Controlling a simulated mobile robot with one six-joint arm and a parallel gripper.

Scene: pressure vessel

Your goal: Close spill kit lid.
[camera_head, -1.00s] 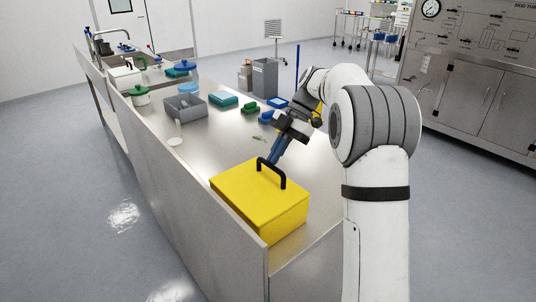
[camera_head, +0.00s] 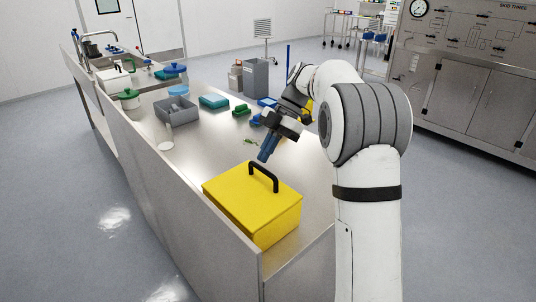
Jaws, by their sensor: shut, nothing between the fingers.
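The yellow spill kit (camera_head: 262,222) sits at the near end of the steel bench. Its yellow lid (camera_head: 237,197) lies flat on the box and looks shut, with a black arched handle (camera_head: 264,172) standing up from it. My gripper (camera_head: 264,158) is at the far side of the box, just behind and above the handle, with its fingers pointing down. The fingers are shut with nothing in them. They appear apart from the handle and lid, though the exact gap is hard to tell.
The steel bench (camera_head: 188,147) has a raised side panel along its left. Farther back stand a grey bin (camera_head: 175,110), a teal box (camera_head: 213,102), green and blue small items and a tall grey container (camera_head: 255,77). Bare bench surface lies left of my gripper.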

